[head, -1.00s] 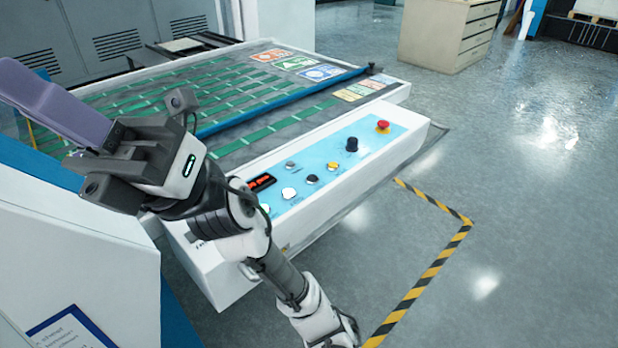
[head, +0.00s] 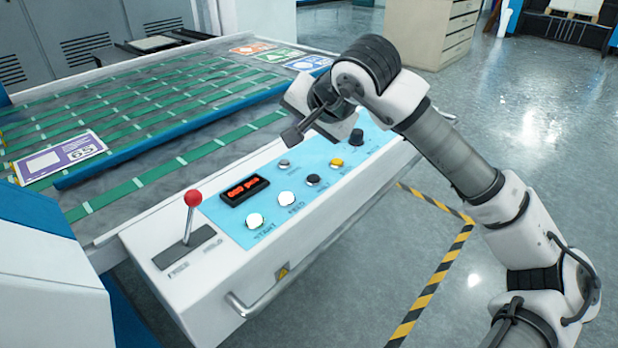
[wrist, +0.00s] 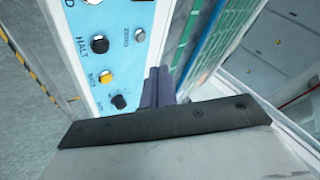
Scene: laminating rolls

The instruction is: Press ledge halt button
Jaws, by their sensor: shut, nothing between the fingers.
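The halt button is a black round button (head: 313,180) on the light-blue control panel. It sits between a white button and a yellow one. In the wrist view the black button (wrist: 99,44) has HALT printed beside it, left of my fingers. My gripper (head: 291,137) is above the panel's far-left edge in the head view, apart from the button. Its purple-grey fingers (wrist: 158,80) are together and empty, seen over the strip between the panel and the green-striped bed.
The panel also holds a white start button (head: 255,220), a white feed button (head: 286,198), a yellow button (head: 337,163), a dark knob (head: 356,137) and a red display (head: 245,190). A red-topped lever (head: 192,205) stands at the near end. A handle (head: 262,296) sticks out in front.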

